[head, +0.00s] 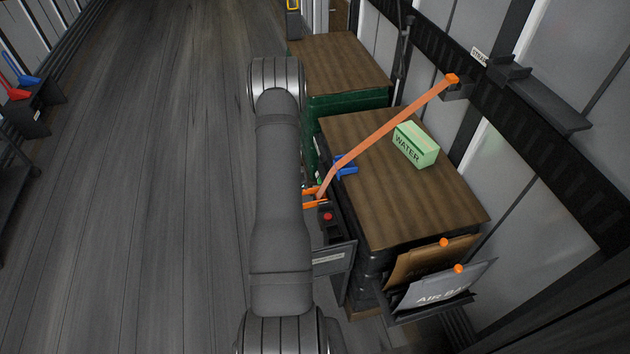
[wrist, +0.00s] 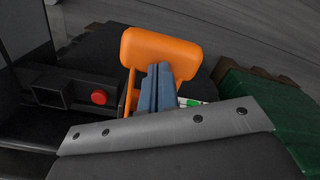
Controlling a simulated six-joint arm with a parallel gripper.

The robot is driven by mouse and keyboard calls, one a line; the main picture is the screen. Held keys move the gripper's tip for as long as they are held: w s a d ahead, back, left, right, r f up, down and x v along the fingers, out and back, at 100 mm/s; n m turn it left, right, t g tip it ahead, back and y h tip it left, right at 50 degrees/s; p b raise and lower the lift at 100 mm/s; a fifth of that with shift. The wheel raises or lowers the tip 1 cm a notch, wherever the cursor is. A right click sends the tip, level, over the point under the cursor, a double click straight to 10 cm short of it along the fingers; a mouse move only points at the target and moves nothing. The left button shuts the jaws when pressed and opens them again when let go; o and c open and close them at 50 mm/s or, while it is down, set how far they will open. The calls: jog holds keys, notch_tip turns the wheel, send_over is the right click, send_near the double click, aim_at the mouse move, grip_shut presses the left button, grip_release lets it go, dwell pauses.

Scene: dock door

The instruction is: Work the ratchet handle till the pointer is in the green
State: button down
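The orange ratchet handle (wrist: 160,48) shows in the wrist view as a wide grip with a thin side bar below it. My gripper (wrist: 160,70) has its two blue-grey fingers close together, with their tips against or just in front of the grip's lower edge; I cannot tell whether they touch. Nothing shows between the fingers. A small white gauge with a green patch (wrist: 195,103) is partly covered by my gripper, and I cannot make out its pointer. In the head view, orange ratchet parts (head: 312,204) show beside my arm, which hides my gripper. An orange strap (head: 390,126) runs from there to the wall.
A red button (wrist: 99,97) sits on a black box left of the handle. A wood-topped crate (head: 440,205) carries a green WATER box (head: 416,144) and a blue piece (head: 346,167) beneath the strap. Another crate (head: 345,62) is behind.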

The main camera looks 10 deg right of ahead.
jog(key=shift+f, duration=0.8)
jog(key=shift+r, duration=3)
notch_tip(320, 180, up, 5)
jog(key=shift+f, duration=3.1)
